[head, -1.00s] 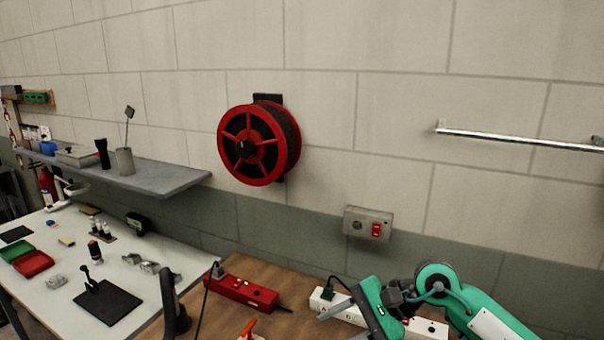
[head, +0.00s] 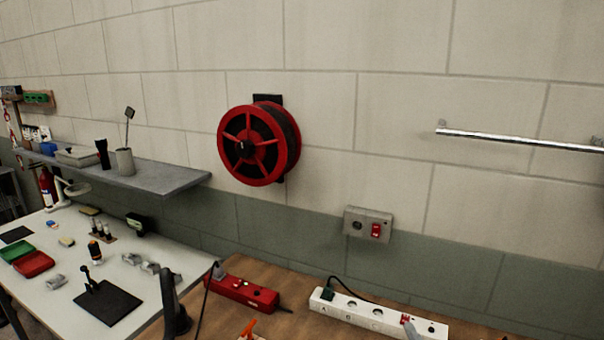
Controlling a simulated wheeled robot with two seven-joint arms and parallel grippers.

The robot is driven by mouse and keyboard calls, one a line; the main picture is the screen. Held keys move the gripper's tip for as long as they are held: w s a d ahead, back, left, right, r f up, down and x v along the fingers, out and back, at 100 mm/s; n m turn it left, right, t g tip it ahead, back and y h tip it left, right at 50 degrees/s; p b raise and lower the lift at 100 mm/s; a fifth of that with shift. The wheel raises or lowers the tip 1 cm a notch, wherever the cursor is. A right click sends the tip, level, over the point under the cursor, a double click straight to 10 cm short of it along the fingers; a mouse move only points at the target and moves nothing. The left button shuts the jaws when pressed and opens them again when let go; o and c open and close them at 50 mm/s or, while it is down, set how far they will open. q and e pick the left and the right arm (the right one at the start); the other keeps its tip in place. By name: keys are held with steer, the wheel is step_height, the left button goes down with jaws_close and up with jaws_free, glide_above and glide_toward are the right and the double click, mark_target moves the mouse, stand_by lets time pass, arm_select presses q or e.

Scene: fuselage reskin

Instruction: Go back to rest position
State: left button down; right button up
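Neither of my grippers shows in the head view, and no part of my arms can be made out for sure. A white power strip (head: 378,314) lies on the brown wooden bench (head: 290,309) at the bottom right. A black plug (head: 328,293) with a dark cable sits at its left end. Near its right end is a small red part with something grey beside it, too small to tell. A red power strip (head: 243,290) lies on the bench to the left.
A white table (head: 75,275) at the left holds a green-and-red tray (head: 30,262), a black plate (head: 107,303) and small parts. A grey shelf (head: 165,178), red cable reel (head: 259,143), switch box (head: 368,224) and metal rail (head: 520,140) are on the wall.

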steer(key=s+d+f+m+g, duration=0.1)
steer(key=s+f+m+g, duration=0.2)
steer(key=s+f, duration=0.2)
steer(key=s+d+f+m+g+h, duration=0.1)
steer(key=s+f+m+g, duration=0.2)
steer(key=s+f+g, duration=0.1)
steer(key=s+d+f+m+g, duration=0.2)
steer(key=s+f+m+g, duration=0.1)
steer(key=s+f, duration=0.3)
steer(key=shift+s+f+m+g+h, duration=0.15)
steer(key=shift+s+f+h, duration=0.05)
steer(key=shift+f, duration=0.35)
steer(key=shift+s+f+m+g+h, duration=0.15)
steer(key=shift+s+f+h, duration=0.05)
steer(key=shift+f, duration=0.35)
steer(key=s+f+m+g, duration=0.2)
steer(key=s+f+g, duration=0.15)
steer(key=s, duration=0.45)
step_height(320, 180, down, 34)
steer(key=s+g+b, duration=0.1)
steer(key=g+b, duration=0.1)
steer(key=b, duration=0.2)
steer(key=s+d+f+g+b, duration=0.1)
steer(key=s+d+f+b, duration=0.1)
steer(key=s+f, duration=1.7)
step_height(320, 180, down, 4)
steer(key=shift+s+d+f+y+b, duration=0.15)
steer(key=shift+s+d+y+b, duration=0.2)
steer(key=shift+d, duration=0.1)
